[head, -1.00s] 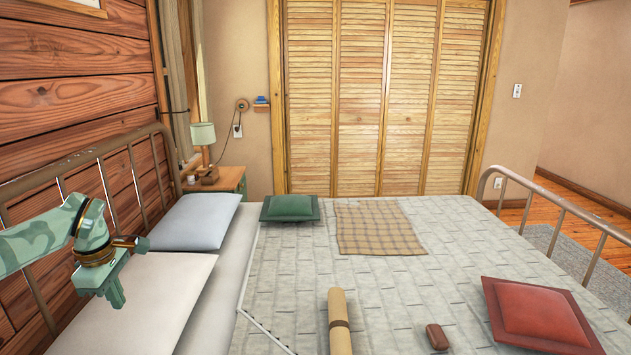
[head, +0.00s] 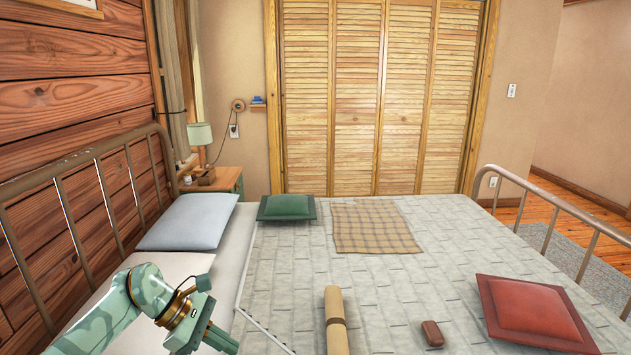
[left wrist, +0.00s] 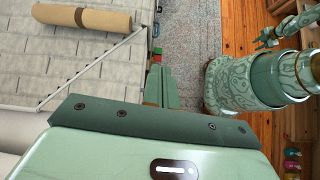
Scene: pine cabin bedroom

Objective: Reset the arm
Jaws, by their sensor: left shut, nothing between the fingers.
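My left gripper (head: 224,341) is at the lower left of the head view, over the near side of the bed by the white pillow. Its fingers point down and to the right. In the left wrist view its fingers (left wrist: 160,80) are together with nothing between them, above the rug beside the bed. What looks like my right gripper (left wrist: 268,38) shows small at the upper right of the left wrist view; its jaw state is unclear. It is not in the head view.
The bed's quilt (head: 290,275) bears a tan roll (head: 334,305), a brown block (head: 432,333), a red cushion (head: 536,312), a green cushion (head: 286,207) and a plaid cloth (head: 372,228). A metal headboard (head: 95,160) stands left. A lamp (head: 200,134) stands on the nightstand.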

